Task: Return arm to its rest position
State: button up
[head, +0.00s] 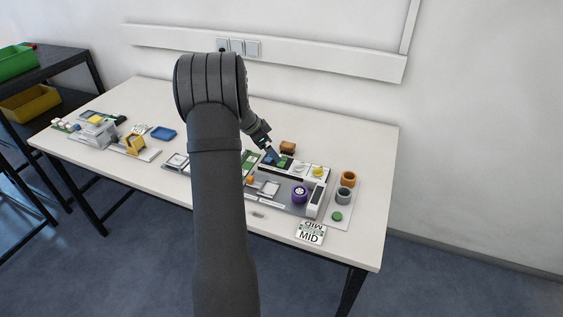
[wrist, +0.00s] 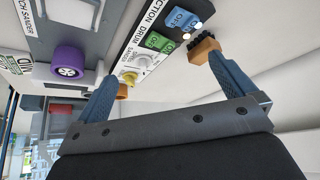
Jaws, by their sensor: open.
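My gripper (head: 268,150) reaches over the far side of the sander station in the head view, close to the blue and green switches of the control panel (head: 318,178). In the wrist view, my gripper (wrist: 164,74) has its two blue fingers spread wide with nothing between them. The panel (wrist: 125,48) shows beyond the fingers, with blue and green switches, a white dial and a yellow knob. A brown brush block (wrist: 204,48) appears by the right fingertip; I cannot tell whether they touch. My dark arm hides part of the table's middle.
A purple wheel (head: 299,193), an orange ring (head: 348,178), a grey ring (head: 343,196) and a green disc (head: 337,216) sit at the table's right. MID cards (head: 311,234) lie at the front edge. A blue tray (head: 163,133) is at left. The wall ledge (head: 300,58) runs behind.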

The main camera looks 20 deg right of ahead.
jog(key=shift+r, duration=0.1)
jog(key=v, duration=1)
